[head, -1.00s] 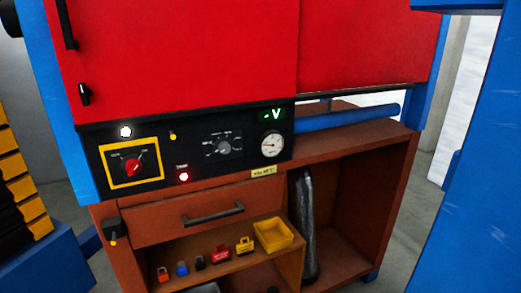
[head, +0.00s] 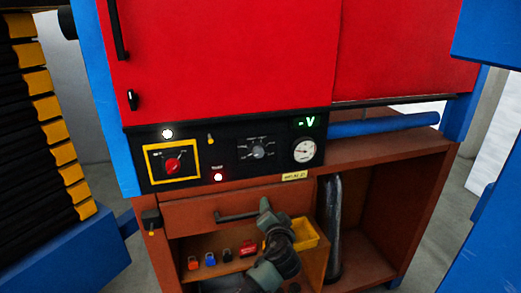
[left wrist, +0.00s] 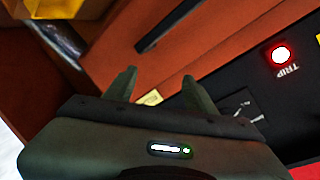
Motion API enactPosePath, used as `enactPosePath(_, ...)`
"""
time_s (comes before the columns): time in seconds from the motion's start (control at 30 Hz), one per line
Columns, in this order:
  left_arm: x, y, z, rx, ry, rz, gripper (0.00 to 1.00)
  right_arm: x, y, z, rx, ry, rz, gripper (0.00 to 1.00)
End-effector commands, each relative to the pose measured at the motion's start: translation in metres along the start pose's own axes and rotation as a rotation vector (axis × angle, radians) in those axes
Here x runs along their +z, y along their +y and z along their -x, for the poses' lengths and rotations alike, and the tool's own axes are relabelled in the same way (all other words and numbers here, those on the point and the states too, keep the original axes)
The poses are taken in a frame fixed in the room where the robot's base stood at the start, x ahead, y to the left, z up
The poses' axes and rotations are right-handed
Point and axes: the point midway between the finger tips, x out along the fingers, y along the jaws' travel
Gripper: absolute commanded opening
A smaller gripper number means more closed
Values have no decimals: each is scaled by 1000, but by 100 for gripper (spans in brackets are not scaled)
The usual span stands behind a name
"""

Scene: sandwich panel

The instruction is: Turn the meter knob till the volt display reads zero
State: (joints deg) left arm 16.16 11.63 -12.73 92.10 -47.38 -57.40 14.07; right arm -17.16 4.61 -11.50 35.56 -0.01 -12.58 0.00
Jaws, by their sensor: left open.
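The meter knob (head: 258,152) is a small grey round knob with a scale around it, on the black control panel. The volt display (head: 305,123) above right of it glows green with a dash and a V; I cannot make out a number. My left gripper (head: 264,205) is below the knob in the head view, in front of the drawer, apart from the knob. In the left wrist view its fingers (left wrist: 160,80) are spread and empty. I cannot make out the knob there. My right gripper is not in view.
A red switch (head: 172,167) in a yellow frame, a red-lit TRIP lamp (head: 218,177) and a white dial gauge (head: 305,150) share the panel. A drawer handle (head: 237,216) juts out below. Padlocks and a yellow bin (head: 306,238) sit on the shelf.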

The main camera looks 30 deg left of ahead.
Motion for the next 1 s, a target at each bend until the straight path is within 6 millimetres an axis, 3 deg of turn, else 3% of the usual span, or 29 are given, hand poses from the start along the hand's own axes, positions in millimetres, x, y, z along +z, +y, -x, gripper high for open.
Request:
enactPosePath(0.03,-31,-38,7,-69,31,37,55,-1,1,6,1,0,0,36)
enactPosePath(0.1,-55,-76,17,-145,56,77,55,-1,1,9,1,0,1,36)
enactPosePath(0.2,-76,-110,29,-217,79,118,55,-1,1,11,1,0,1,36)
enactPosePath(0.27,-81,-122,32,-241,84,132,55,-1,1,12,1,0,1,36)
enactPosePath(0.43,-87,-132,22,-256,88,137,55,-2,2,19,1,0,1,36)
enactPosePath(0.8,-90,-145,-32,-252,88,136,55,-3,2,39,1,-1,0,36)
enactPosePath(1.0,-89,-145,-41,-251,87,137,55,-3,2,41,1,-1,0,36)
